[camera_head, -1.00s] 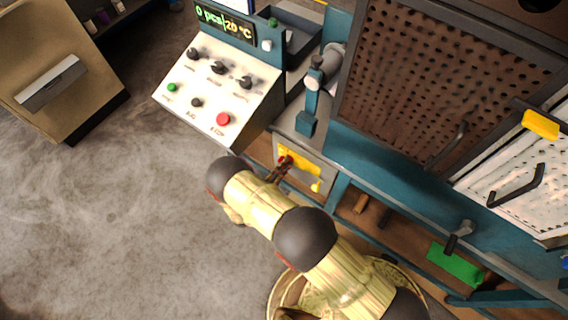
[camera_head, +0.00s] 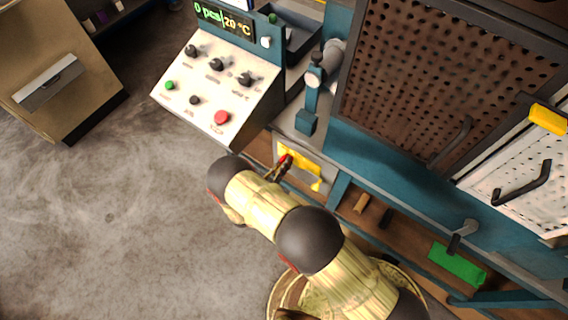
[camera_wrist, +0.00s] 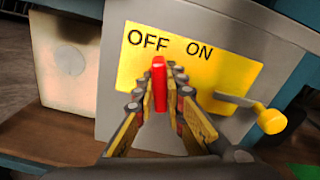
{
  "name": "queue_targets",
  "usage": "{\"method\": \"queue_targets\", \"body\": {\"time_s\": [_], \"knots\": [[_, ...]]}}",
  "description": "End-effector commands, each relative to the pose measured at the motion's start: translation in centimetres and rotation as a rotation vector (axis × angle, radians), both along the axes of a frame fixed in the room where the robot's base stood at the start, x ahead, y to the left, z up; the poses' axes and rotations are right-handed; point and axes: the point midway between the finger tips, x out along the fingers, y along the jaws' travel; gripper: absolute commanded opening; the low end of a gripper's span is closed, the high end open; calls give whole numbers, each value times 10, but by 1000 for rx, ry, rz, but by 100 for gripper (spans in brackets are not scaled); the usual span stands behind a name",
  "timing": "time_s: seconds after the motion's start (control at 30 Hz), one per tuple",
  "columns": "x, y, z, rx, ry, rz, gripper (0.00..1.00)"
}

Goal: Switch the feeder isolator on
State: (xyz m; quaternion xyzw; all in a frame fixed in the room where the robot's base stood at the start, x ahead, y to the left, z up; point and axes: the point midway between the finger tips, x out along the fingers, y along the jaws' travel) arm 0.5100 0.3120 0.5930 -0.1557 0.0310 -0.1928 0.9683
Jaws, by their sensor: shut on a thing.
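The feeder isolator is a grey box (camera_wrist: 222,25) with a yellow plate (camera_wrist: 130,68) marked OFF on the left and ON on the right in the wrist view. Its red handle (camera_wrist: 159,82) points up, its tip just below the right end of OFF. My gripper (camera_wrist: 163,80) is shut on the red handle, with a finger on either side.
A yellow knob on a metal rod (camera_wrist: 269,118) sits right of my gripper. A pale panel (camera_wrist: 68,68) is at left. Open floor (camera_head: 100,220) lies to the left.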

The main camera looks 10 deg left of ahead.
Motion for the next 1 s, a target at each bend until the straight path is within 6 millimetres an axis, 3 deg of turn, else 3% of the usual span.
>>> {"method": "queue_targets", "body": {"time_s": [0.43,1.0], "knots": [[0,0,0,254,-105,2,0],[0,0,0,312,-129,2,0]]}}
